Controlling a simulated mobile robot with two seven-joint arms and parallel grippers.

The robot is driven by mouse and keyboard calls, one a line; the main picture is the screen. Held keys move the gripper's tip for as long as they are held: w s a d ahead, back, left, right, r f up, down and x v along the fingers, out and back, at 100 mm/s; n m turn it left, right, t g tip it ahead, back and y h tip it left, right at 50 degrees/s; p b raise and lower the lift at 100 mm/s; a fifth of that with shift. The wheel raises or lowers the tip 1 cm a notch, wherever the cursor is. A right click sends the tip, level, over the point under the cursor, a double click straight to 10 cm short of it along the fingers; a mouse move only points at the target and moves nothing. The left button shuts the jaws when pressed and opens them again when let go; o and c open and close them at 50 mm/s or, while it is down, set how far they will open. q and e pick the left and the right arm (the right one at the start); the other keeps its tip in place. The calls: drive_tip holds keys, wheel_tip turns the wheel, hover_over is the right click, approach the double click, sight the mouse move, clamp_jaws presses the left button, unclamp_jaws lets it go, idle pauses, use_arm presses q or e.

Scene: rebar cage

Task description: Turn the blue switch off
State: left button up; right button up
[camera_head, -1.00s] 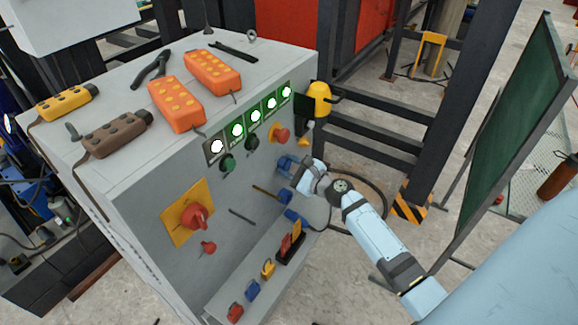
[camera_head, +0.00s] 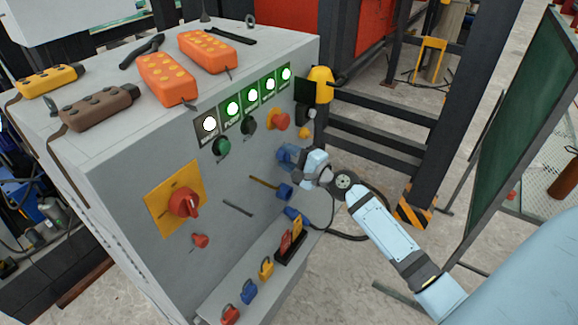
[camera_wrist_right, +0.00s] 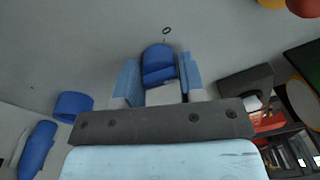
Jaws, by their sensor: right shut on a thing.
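The blue switch (camera_wrist_right: 158,62) is on the front panel of the grey cabinet (camera_head: 232,185). In the right wrist view it sits between the two blue fingers of my right gripper (camera_wrist_right: 158,85), which is shut on it. In the head view my right gripper (camera_head: 287,157) reaches the panel's right part from the right. There the fingers mostly hide the switch, and its exact angle is hard to tell. My left gripper is not in view.
Blue sockets (camera_head: 284,191) lie below my right gripper. A red button (camera_head: 281,120), a green button (camera_head: 222,146) and a red rotary switch (camera_head: 184,203) are on the panel. Lit green indicators (camera_head: 251,99) are above. A padlock shelf (camera_head: 250,305) juts out below. Dark steel beams (camera_head: 375,145) stand behind.

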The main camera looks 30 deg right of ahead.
drive_tip(key=n+b, duration=0.1)
drive_tip(key=n, duration=0.1)
drive_tip(key=n+b, duration=0.2)
drive_tip(key=shift+f, duration=0.4)
drive_tip(key=n+b, duration=0.2)
drive_tip(key=shift+n+y, duration=0.3)
drive_tip(key=shift+n, duration=0.1)
drive_tip(key=n+b, duration=0.2)
drive_tip(key=n, duration=0.1)
drive_tip(key=shift+r+n, duration=0.2)
drive_tip(key=shift+n, duration=0.1)
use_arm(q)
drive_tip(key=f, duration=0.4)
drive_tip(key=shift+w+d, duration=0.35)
use_arm(e)
drive_tip(key=shift+n, duration=0.4)
use_arm(q)
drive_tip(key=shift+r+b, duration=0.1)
drive_tip(key=shift+b, duration=0.25)
use_arm(e)
drive_tip(key=shift+y, duration=0.3)
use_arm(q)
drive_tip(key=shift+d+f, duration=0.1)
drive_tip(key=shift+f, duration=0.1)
use_arm(e)
drive_tip(key=o, duration=0.9)
drive_tip(key=shift+r, duration=0.15)
